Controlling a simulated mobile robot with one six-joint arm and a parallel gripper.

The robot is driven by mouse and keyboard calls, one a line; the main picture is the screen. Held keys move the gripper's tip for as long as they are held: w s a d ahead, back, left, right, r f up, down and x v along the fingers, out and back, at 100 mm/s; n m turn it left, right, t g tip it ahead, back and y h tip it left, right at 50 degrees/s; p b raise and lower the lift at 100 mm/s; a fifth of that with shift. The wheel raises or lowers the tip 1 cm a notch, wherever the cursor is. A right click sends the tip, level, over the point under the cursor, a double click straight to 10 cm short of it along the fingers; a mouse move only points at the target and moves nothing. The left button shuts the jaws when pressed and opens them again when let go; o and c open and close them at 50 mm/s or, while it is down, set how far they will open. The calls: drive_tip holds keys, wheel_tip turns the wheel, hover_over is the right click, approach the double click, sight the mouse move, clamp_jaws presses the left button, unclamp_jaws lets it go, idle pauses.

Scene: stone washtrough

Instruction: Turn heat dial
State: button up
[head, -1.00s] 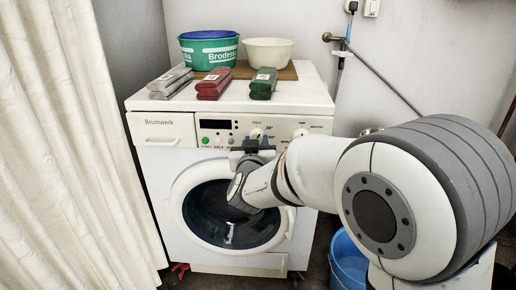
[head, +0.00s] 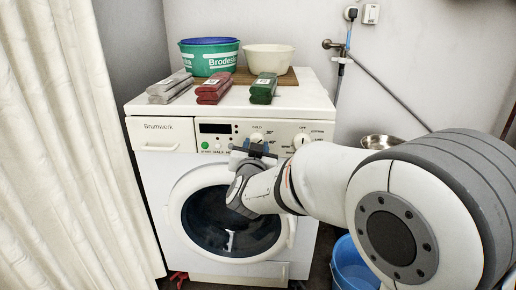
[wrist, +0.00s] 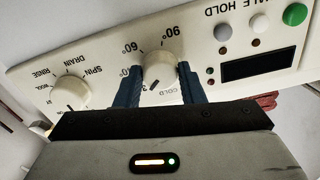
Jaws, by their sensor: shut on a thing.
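The heat dial (head: 257,137) is a round cream knob on the washing machine's front panel (head: 220,142). In the wrist view, the dial (wrist: 160,68) has COLD, 60° and 90° printed around it, with another number partly covered by a finger. Its dark pointer mark faces down and slightly left there, between COLD and the covered number. My gripper (wrist: 158,76) is shut on the dial, with one blue finger on each side. In the head view my gripper (head: 257,148) reaches up to the dial from below, and its wrist covers part of the panel.
A second dial (head: 301,141) with SPIN, DRAIN and RINSE marks is close beside. Buttons and a dark display (head: 215,128) sit left. Grey, red (head: 213,88) and green bars, a green tub (head: 209,59) and a cream bowl (head: 268,57) stand on top. A blue bucket (head: 350,265) is at right.

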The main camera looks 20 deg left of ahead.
drive_tip(key=o, duration=0.7)
drive_tip(key=shift+d+r, duration=0.1)
drive_tip(key=shift+r, duration=0.15)
drive_tip(key=shift+o, duration=1.4)
drive_tip(key=shift+f, duration=0.15)
drive_tip(key=p+v, duration=0.2)
drive_tip(key=v, duration=0.5)
drive_tip(key=shift+s, duration=0.35)
